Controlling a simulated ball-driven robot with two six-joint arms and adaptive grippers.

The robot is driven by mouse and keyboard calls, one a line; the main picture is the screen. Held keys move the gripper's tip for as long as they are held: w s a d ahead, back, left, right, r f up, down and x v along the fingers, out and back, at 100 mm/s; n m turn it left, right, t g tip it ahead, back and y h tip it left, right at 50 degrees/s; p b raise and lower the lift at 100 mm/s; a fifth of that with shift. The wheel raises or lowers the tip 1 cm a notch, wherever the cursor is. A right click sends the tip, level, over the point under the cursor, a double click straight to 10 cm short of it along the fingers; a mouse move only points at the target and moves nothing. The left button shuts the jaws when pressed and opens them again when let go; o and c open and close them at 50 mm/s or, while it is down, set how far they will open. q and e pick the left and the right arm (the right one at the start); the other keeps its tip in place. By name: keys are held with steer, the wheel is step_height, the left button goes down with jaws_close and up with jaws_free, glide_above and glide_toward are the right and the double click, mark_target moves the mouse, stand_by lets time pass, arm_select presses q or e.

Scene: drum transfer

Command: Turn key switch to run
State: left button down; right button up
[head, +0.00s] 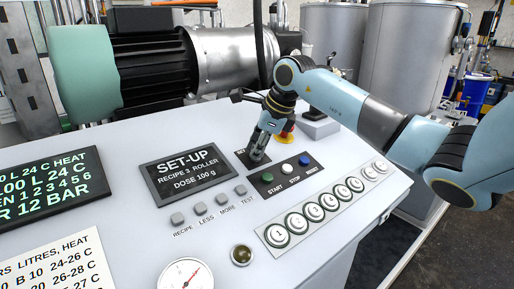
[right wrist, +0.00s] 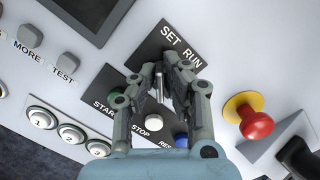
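The key switch sits on a black plate (right wrist: 166,42) marked SET and RUN in the right wrist view. A slim silvery part of the key (right wrist: 160,84) shows between the fingers of my right gripper (right wrist: 168,72). The fingers are drawn close together on it, and they hide most of the switch, so I cannot tell its exact angle. In the head view my right gripper (head: 257,154) points down onto the plate. The dark display (head: 185,174) reads SET-UP, recipe 3 roller, dose 100 g. My left gripper is out of view.
Beside the plate are the green start (head: 267,177), white stop (head: 287,166) and blue reset (head: 304,160) buttons. A red emergency stop (right wrist: 256,123) on a yellow collar stands close to my right gripper. Several numbered round buttons (head: 328,203) line the panel's front.

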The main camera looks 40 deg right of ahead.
steer(key=shift+m, duration=0.3)
jaws_close()
steer(key=m+b, duration=0.3)
steer(key=m, duration=0.1)
steer(key=shift+d+f+h, duration=0.1)
steer(key=shift+f+h, duration=0.05)
steer(key=shift+h, duration=0.25)
steer(key=m+b, duration=0.2)
steer(key=m, duration=0.4)
steer(key=shift+h, duration=0.4)
steer(key=m+b, duration=0.1)
steer(key=m, duration=0.2)
steer(key=shift+d+m+h, duration=0.1)
steer(key=shift+m+h, duration=0.2)
steer(key=shift+m+b, duration=0.6)
steer(key=shift+m, duration=1.4)
steer(key=o, duration=0.6)
jaws_free()
steer(key=shift+d, duration=0.1)
